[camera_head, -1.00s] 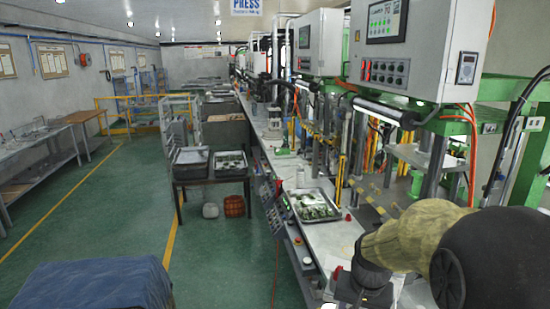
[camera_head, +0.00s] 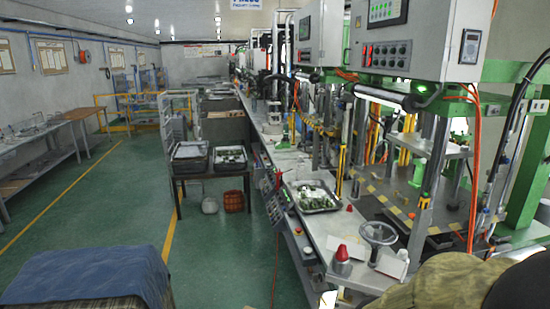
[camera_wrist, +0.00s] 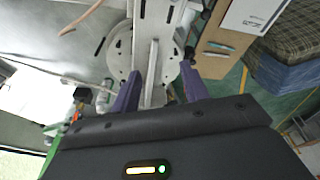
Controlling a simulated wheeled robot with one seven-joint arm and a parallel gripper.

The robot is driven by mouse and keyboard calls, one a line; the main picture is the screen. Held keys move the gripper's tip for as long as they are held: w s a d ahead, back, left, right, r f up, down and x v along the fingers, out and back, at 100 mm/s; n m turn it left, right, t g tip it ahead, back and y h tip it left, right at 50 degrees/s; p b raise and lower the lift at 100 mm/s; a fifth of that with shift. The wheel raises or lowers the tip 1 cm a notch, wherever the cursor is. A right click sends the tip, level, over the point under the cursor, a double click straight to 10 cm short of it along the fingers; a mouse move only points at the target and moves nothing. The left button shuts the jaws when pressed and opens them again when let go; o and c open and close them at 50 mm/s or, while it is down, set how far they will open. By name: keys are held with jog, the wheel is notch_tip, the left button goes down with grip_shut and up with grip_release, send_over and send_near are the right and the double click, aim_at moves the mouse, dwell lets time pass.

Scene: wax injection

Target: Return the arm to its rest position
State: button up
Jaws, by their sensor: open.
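My gripper (camera_wrist: 155,97) shows in the wrist view with its two purple fingers apart and nothing between them. Beyond the fingers are a grey metal bar and a round disc-like part, a little away from the fingertips.
The workbench (camera_head: 310,222) runs along the press machines at right. It holds a tray of green parts (camera_head: 311,195), a handwheel (camera_head: 377,236) and a red-topped device (camera_head: 342,258). A blue-covered block (camera_head: 85,272) stands at lower left. The green aisle floor (camera_head: 110,215) is clear.

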jog(key=s+b+x, duration=0.2)
jog(key=b+x, duration=0.6)
jog(key=x, duration=0.1)
jog(key=shift+f, duration=0.45)
dwell(1.1)
